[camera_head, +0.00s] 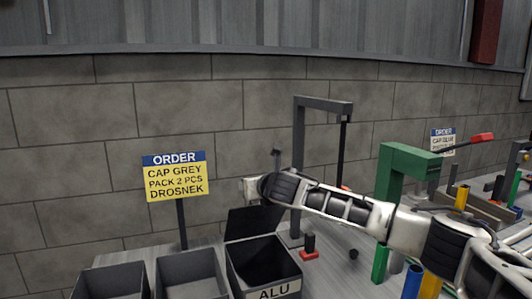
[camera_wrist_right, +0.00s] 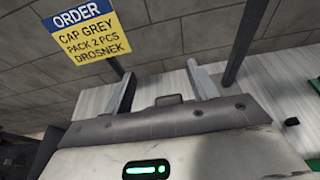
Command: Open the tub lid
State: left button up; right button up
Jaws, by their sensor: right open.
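The black tub (camera_head: 240,268) marked ALU stands at the lower middle of the head view. A dark flat panel, which looks like its lid (camera_head: 250,221), stands raised along its back edge. The tub's mouth is uncovered and its inside looks dark. My right gripper (camera_head: 262,187) is just above and behind the raised panel. In the right wrist view its two fingers are apart, with nothing held between them (camera_wrist_right: 160,70). Whether the gripper touches the panel cannot be told. My left gripper is not in view.
Two open grey bins (camera_head: 192,270) (camera_head: 110,280) stand left of the tub. A yellow order sign (camera_head: 177,181) is behind them. A dark grey frame (camera_head: 298,150), a small red-based part (camera_head: 309,248) and a green stand (camera_head: 405,160) are to the right. A brick wall closes the back.

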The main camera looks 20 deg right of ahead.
jog(key=s+r, duration=0.6)
jog(key=r, duration=0.4)
jog(key=shift+s+r, duration=0.2)
jog(key=shift+s, duration=0.1)
dwell(0.6)
jog(key=shift+a, duration=0.1)
dwell(0.4)
jog(key=b+v, duration=0.2)
jog(key=v, duration=1.4)
